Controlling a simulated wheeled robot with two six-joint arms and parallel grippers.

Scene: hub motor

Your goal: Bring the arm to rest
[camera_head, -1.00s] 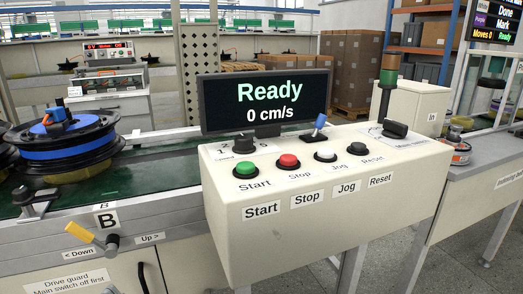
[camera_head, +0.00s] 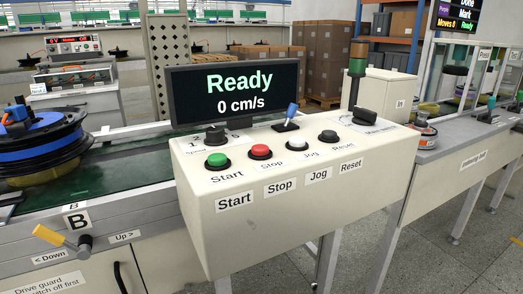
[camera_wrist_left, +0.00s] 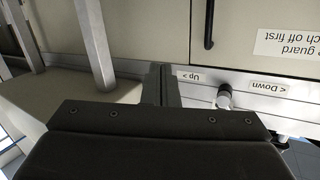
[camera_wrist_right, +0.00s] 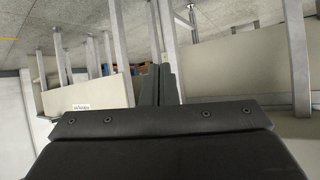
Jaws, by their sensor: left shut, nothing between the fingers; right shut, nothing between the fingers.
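My left gripper (camera_wrist_left: 160,85) shows in the left wrist view with its two dark fingers together and nothing between them. The machine front, with its "Up" and "Down" labels and lever, lies beyond it and appears upside down. My right gripper (camera_wrist_right: 157,86) shows in the right wrist view, also shut and empty, with table legs and grey floor beyond it. Neither arm shows in the head view.
The control console (camera_head: 300,212) carries start, stop, jog and reset buttons. Its display (camera_head: 240,93) reads "Ready, 0 cm/s". A yellow-handled lever (camera_head: 60,238) sticks out at left. A blue-banded reel (camera_head: 40,145) sits on the conveyor. A grey bench (camera_head: 470,150) stands right.

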